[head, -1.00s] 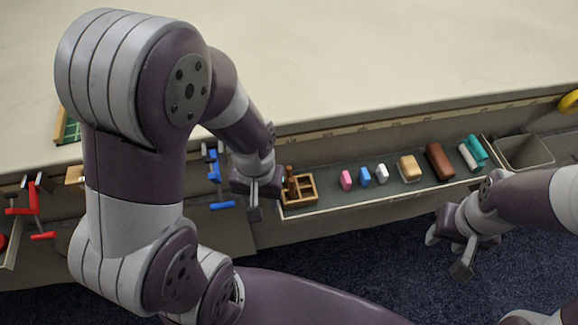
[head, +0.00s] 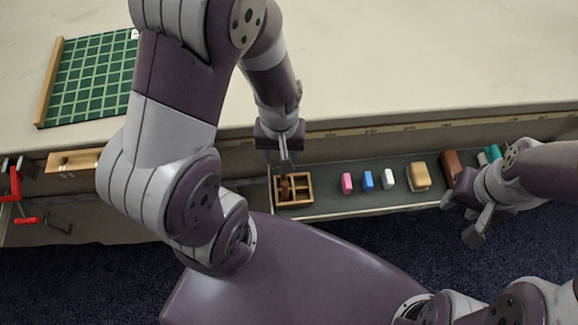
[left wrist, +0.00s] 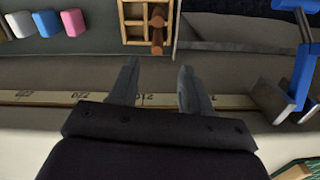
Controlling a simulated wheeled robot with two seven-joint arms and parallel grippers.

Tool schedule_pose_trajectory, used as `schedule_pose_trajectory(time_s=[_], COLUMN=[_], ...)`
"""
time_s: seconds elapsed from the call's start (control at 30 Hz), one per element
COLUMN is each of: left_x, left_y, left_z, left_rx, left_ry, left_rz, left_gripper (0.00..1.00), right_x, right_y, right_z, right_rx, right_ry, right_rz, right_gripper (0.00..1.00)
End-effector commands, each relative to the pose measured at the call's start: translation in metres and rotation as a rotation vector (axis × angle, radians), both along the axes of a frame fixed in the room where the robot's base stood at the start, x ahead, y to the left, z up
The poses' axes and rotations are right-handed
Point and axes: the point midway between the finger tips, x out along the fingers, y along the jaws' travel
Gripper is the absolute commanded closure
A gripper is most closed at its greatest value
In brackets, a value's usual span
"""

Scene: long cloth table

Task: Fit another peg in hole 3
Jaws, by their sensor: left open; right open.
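A small wooden compartment box (head: 296,205) stands at the left end of the grey tray, with a brown peg (head: 285,190) in its left part. In the left wrist view the box (left wrist: 133,21) shows at the top, with brown pegs (left wrist: 157,36) in one side. My left gripper (head: 284,166) is open and empty just behind the box, its fingertips close to the box's far edge in the head view. Its spread fingers (left wrist: 158,82) show in the left wrist view. My right gripper (head: 464,218) is open and empty, in front of the tray's right part. No numbered hole can be made out.
The tray (head: 325,200) also holds pink (head: 347,183), blue (head: 368,181) and white (head: 388,179) blocks and a tan block (head: 420,176). A green gridded mat (head: 92,75) lies on the table. A red clamp (head: 15,185) hangs left; a blue clamp (left wrist: 302,60) shows in the wrist view.

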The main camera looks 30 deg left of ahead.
Motion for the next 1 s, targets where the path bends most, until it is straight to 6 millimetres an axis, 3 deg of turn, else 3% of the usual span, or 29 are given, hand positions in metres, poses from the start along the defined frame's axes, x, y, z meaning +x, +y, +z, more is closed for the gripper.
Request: schedule_pose_trajectory(time_s=[0.03,0.1,0.27,0.5,0.77,0.8,0.93,1.0], left_x=[-0.001,0.0,0.001,0.004,0.005,0.005,0.005,0.005], left_y=[0.0,0.0,-0.001,-0.005,-0.005,-0.005,-0.005,-0.005], left_z=[-0.016,-0.03,-0.048,-0.091,-0.096,-0.096,-0.096,-0.096], left_rx=[0.0,0.0,0.0,-0.001,-0.001,0.0,-0.001,-0.001], left_ry=[0.005,0.002,0.0,0.002,-0.003,-0.002,-0.001,-0.001], left_rz=[0.0,0.0,-0.001,-0.001,-0.001,-0.001,-0.001,-0.001], left_gripper=[0.51,0.51,0.51,0.51,0.51,0.55,0.97,1.0], right_x=[0.0,0.0,0.0,0.0,0.0,0.0,0.0,0.0], right_y=[0.0,0.0,0.0,0.0,0.0,0.0,0.0,0.0], right_z=[-0.007,-0.01,-0.013,-0.023,-0.023,-0.023,-0.023,-0.023], right_rx=[0.0,0.0,0.0,0.0,0.0,0.0,0.0,0.0], right_ry=[0.0,0.0,0.0,0.0,0.0,0.0,0.0,0.0], right_rz=[0.0,0.0,0.0,0.0,0.0,0.0,0.0,0.0], right_gripper=[0.56,0.56,0.56,0.56,0.56,0.56,0.56,0.56])
